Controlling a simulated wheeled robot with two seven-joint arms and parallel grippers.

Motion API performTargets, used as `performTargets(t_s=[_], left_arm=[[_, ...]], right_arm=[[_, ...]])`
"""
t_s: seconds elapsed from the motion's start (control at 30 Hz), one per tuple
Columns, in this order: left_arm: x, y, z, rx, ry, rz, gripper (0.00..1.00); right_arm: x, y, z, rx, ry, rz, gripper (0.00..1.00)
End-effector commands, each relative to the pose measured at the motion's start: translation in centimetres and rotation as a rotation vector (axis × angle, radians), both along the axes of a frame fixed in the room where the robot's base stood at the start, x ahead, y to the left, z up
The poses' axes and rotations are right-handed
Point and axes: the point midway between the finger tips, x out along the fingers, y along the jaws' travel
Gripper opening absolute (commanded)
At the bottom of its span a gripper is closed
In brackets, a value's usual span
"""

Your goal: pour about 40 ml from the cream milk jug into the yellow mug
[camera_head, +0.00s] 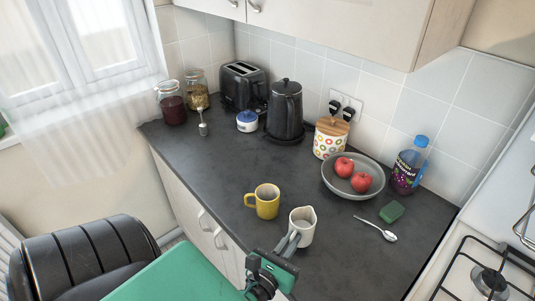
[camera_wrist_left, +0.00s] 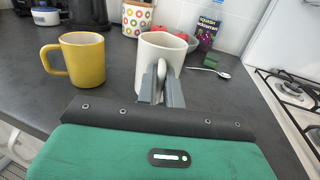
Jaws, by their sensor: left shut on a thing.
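The cream milk jug (camera_head: 304,224) stands upright at the counter's front edge area, and its spout points right in the head view. My left gripper (camera_head: 289,243) is shut on the jug's handle, which shows between the fingers in the left wrist view (camera_wrist_left: 161,84). The yellow mug (camera_head: 266,201) stands upright on the counter to the left of the jug, apart from it, with its handle to the left. The mug also shows in the left wrist view (camera_wrist_left: 84,60). I cannot see the liquid level in the jug. My right gripper is out of view.
A grey bowl (camera_head: 334,188) with two red apples stands behind the jug. A spoon (camera_head: 377,229) and green sponge (camera_head: 392,211) lie to the right. A black kettle (camera_head: 285,108) and toaster (camera_head: 243,85) stand at the back. The counter left of the mug is clear.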

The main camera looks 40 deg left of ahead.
Motion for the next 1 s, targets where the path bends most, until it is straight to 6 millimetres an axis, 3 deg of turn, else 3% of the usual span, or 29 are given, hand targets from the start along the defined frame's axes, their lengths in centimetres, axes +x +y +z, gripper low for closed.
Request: performTargets(t_s=[0.4,1.0], left_arm=[[-2.9,3.5,-0.9,0.002,-0.004,0.092,0.00],[-6.7,8.5,-0.6,0.003,-0.003,0.206,0.00]], right_arm=[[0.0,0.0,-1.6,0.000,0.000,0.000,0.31],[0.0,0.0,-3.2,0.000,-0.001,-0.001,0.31]])
